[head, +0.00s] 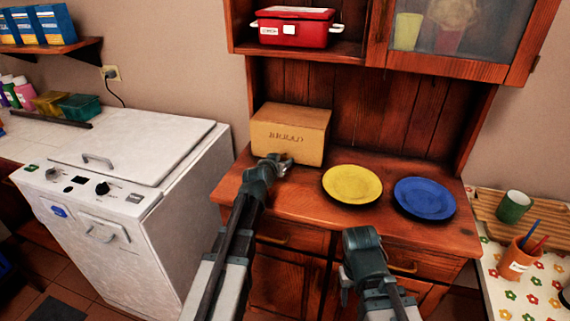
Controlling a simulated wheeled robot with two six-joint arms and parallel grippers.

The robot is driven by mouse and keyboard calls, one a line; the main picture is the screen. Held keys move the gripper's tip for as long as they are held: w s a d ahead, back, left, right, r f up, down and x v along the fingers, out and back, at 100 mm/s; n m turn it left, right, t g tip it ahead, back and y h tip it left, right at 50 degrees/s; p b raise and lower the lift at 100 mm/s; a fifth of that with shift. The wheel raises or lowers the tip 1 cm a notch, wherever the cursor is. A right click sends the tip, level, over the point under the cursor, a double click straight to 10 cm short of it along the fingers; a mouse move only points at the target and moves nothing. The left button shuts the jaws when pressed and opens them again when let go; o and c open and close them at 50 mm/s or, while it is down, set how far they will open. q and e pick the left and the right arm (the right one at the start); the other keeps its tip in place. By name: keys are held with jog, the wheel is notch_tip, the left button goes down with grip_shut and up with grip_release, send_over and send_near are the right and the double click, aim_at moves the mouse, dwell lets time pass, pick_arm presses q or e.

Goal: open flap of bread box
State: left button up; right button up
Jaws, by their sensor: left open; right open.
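The bread box (289,132) is a tan box with "BREAD" lettering on its front. It stands at the left end of the wooden cabinet's counter, and its flap looks shut. My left gripper (280,161) is at the lower front of the box, close to its bottom edge; I cannot tell whether it touches. It is open, and its fingers look small and dark here. My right gripper (361,236) is in front of the counter's edge, below the plates, away from the box. It is open, though its fingertips are hard to make out.
A yellow plate (352,185) and a blue plate (424,198) lie on the counter right of the box. A white appliance (135,150) stands to the left. A shelf with a red container (294,29) hangs above. A table with a green cup (513,207) is at right.

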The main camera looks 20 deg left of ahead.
pick_arm(q)
jog(key=shift+w, duration=0.1)
grip_shut()
dwell(1.4)
